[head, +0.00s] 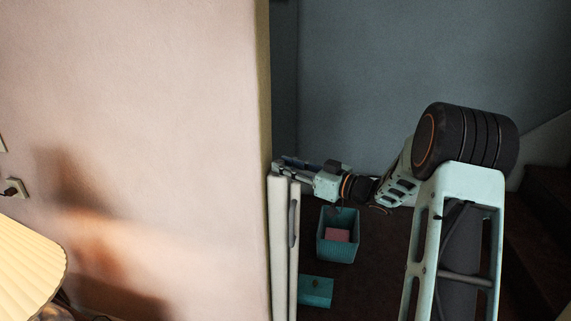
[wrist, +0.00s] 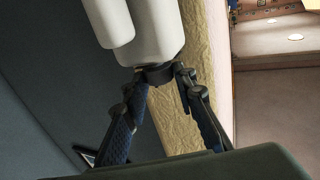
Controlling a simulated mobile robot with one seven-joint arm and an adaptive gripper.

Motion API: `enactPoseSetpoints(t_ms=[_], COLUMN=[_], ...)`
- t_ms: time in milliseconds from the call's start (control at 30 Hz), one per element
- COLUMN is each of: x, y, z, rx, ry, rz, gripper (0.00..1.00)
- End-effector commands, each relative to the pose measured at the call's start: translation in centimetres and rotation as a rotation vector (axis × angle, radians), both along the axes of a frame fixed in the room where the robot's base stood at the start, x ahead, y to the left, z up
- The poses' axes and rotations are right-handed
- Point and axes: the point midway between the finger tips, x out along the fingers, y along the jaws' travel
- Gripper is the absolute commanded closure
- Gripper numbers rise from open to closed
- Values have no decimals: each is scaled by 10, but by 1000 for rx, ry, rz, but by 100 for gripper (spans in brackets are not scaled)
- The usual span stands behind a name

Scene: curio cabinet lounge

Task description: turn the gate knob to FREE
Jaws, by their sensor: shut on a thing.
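The white gate (head: 278,245) stands upright at the end of the pale wall, with a grey upright handle on its side. My gripper (head: 283,163) reaches from the right to the gate's top end in the head view. In the wrist view my gripper (wrist: 158,78) has its two blue-padded fingers closed at a dark round gate knob (wrist: 156,72), just below a white rounded part of the gate (wrist: 158,35). The knob's lettering and pointer do not show, so I cannot tell its setting. In the head view the knob is too small to make out.
A teal bin (head: 323,252) with a pink thing inside stands on the dark floor below my arm. A teal box (head: 316,291) lies nearer. The wall edge (head: 264,100) is close left of my gripper. Dark stairs (head: 540,235) are at right, a lampshade (head: 28,262) at left.

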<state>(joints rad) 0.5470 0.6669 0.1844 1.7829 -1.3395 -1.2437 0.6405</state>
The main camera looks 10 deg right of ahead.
Motion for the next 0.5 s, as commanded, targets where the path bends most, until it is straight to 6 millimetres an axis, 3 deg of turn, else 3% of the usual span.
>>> enactPoseSetpoints(t_ms=[433, 467, 500], x=[0, 0, 0], y=[0, 0, 0], z=[0, 0, 0], rx=[-1, -1, -1], ry=[-1, -1, -1], rz=[14, 14, 14], gripper=[99, 74, 69])
